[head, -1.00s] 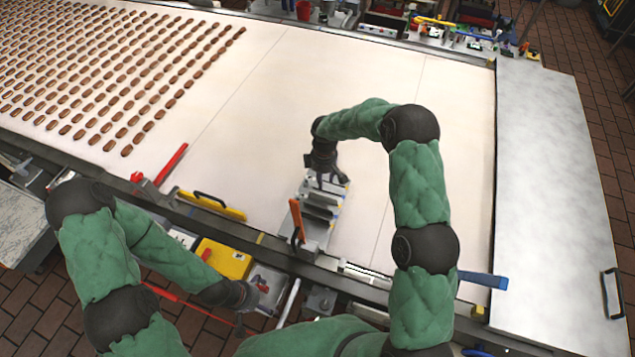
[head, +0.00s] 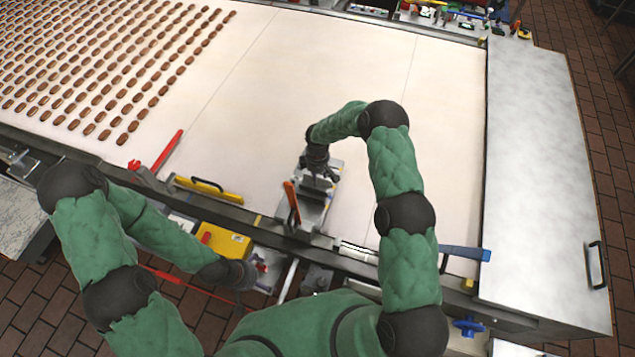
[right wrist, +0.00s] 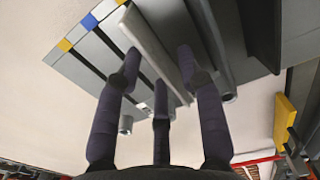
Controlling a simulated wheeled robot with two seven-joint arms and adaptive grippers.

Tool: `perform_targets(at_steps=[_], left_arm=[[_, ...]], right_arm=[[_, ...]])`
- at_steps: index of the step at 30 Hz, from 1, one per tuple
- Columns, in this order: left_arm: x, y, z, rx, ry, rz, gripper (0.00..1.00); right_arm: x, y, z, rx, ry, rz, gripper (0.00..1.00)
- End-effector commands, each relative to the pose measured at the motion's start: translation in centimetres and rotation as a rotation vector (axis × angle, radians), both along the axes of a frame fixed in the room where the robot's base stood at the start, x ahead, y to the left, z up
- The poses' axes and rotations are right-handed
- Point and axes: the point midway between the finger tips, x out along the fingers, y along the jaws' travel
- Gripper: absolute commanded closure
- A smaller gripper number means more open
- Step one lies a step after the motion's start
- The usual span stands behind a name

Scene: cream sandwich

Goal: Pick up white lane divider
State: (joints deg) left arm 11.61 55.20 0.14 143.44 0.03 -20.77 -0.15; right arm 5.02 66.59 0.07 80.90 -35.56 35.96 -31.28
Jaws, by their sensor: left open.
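In the right wrist view a pale grey-white bar (right wrist: 157,52), which looks like the white lane divider, lies on a grey fixture (right wrist: 85,68). My right gripper (right wrist: 160,68) is over the fixture with its three fingers spread on both sides of the bar, with gaps visible. In the head view the gripper (head: 318,178) hides much of the fixture's upper part, so the divider is not clear there. My left gripper (head: 243,283) is open and empty, low at the front, away from the fixture.
The fixture stands on a wide white belt (head: 420,110), with an orange handle (head: 292,200) at its left. Rows of brown sandwich pieces (head: 110,70) fill the far left. A yellow bar (head: 208,190) and a blue handle (head: 465,253) lie along the front rail. The belt's middle is clear.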

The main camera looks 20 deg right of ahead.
Motion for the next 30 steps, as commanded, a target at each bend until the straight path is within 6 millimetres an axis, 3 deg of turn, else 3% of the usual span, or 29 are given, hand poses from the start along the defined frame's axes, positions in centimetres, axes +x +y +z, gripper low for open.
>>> perform_targets(at_steps=[11,15,16,30], left_arm=[[0.0,-0.01,0.19,0.0,0.0,0.0,0.0],[0.0,-0.01,0.19,0.0,0.0,0.0,0.0],[0.0,-0.01,0.19,0.0,0.0,0.0,0.0],[0.0,0.0,0.15,0.0,0.0,0.0,0.0]], right_arm=[[-0.07,-0.01,-0.98,0.001,0.001,0.0,0.61],[-0.06,0.0,-0.96,0.001,0.001,0.0,0.95],[-0.06,0.0,-0.95,0.001,0.001,0.0,1.0],[0.0,-0.01,-0.74,-0.001,-0.001,0.0,1.0]])
